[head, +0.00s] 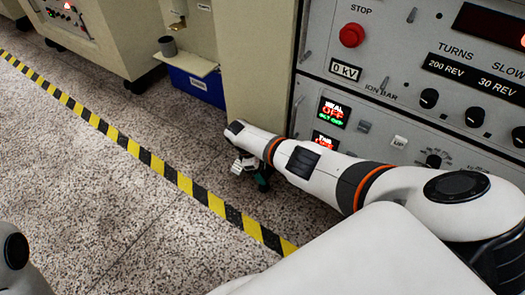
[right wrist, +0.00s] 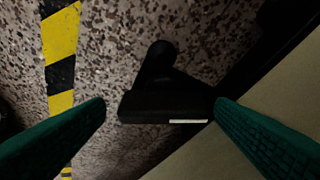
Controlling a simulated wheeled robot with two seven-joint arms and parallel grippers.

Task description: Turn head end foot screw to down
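In the right wrist view, a black part (right wrist: 165,98), apparently the foot screw, shows low by the cabinet's base. It has a wide bar with a pale strip on its edge and a rounded stub reaching over the floor. My right gripper (right wrist: 160,103) is open, with one green finger on each side of the bar. I cannot tell whether either finger touches it. In the head view the right gripper (head: 254,172) is small and partly hidden beside the cabinet's lower corner. The foot screw is not visible there. My left gripper is not in view.
The beige cabinet (head: 254,65) and grey control panel (head: 395,50) stand close to my right arm. Speckled floor with yellow-black tape (head: 135,148) is clear on the left.

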